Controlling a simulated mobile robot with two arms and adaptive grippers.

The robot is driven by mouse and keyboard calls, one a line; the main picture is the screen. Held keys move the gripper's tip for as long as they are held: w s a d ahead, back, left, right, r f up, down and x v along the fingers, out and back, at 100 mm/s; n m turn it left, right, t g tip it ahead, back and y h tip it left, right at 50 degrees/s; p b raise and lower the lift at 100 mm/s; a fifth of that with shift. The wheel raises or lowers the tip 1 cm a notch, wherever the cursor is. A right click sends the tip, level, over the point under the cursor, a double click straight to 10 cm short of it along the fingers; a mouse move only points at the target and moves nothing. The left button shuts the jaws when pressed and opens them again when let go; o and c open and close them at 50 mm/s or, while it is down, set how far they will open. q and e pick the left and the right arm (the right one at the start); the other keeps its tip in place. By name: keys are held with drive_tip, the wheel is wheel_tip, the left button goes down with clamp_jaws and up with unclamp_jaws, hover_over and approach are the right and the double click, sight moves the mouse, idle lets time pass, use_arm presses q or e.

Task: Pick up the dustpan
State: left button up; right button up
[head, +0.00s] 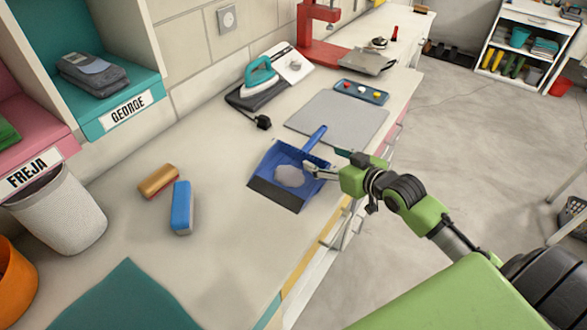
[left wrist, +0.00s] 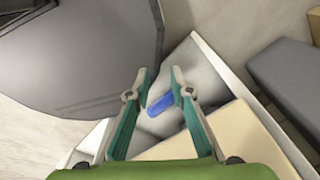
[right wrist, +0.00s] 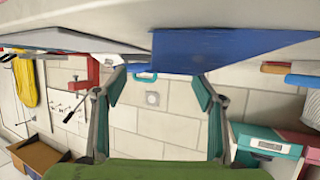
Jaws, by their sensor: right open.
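The blue dustpan (head: 268,172) lies on the counter in the head view, with a pale grey patch in its pan. Its blue handle (head: 317,136) points away toward the grey mat. My right gripper (head: 322,162) is open at the dustpan's right side, close to the pan edge and handle. I cannot tell whether they touch. In the right wrist view the dustpan (right wrist: 230,45) shows above the open, empty fingers (right wrist: 158,84), and the picture is upside down. My left gripper (left wrist: 160,80) is open and empty, outside the head view.
A blue block (head: 182,208) and a brown block (head: 158,181) lie left of the dustpan. A grey mat (head: 340,115), an iron (head: 262,75) and a tray (head: 361,92) lie beyond. Below the left gripper, a white box (left wrist: 205,60) holds a blue item (left wrist: 160,105).

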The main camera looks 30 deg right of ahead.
sight(311, 150)
drive_tip(key=shift+w+a+f, duration=0.1)
drive_tip(key=shift+w+f, duration=0.05)
drive_tip(key=shift+w, duration=0.6)
drive_tip(key=x, duration=0.1)
drive_tip(key=p+x, duration=0.1)
drive_tip(key=x, duration=0.2)
drive_tip(key=shift+w, duration=0.3)
drive_tip(key=shift+s, duration=0.1)
drive_tip(key=c, duration=0.4)
clamp_jaws()
